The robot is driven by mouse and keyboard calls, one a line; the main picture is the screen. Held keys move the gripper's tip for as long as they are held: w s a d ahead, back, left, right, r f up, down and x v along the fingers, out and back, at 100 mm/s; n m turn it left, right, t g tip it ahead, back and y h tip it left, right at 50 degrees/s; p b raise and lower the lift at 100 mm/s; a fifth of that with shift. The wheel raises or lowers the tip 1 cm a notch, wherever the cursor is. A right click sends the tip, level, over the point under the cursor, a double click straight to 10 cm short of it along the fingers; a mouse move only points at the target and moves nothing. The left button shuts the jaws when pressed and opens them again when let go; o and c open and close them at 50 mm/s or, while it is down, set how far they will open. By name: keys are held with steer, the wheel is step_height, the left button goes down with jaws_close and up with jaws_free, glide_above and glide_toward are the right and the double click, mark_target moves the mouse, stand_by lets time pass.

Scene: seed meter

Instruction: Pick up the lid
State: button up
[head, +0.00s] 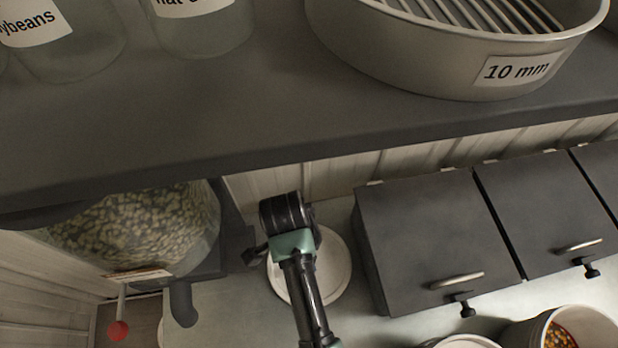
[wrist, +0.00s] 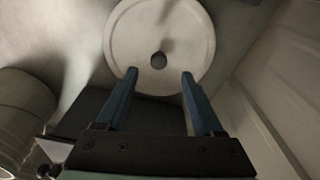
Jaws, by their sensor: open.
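The lid (wrist: 190,38) is a pale round disc with a small dark knob at its centre, lying flat on the counter. In the head view the lid (head: 337,268) is partly hidden behind my arm and wrist. My gripper (wrist: 158,74) is open and empty. Its two blue fingers point at the near part of the lid, with the knob showing between and just beyond the fingertips. I cannot tell how high the fingertips are above it. In the head view the fingers are mostly hidden.
A seed hopper (head: 140,230) with a red-knobbed lever (head: 118,331) stands to the left. Dark bins (head: 430,240) with handles stand to the right. A shelf (head: 250,115) with jars and a 10 mm sieve (head: 440,70) overhangs the back. A tub of coloured seeds (head: 530,335) is at lower right.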

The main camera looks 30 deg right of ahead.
mark_target(333, 263)
steer(key=shift+s+d+f+p, duration=0.1)
steer(key=shift+d+f+p, duration=0.1)
steer(key=shift+f, duration=0.75)
steer(key=shift+d+f+p, duration=0.1)
steer(key=shift+f+p, duration=0.1)
steer(key=shift+f, duration=0.75)
steer(key=shift+s+d+f+p, duration=0.1)
steer(key=shift+f+p, duration=0.1)
steer(key=shift+f, duration=0.75)
jaws_close()
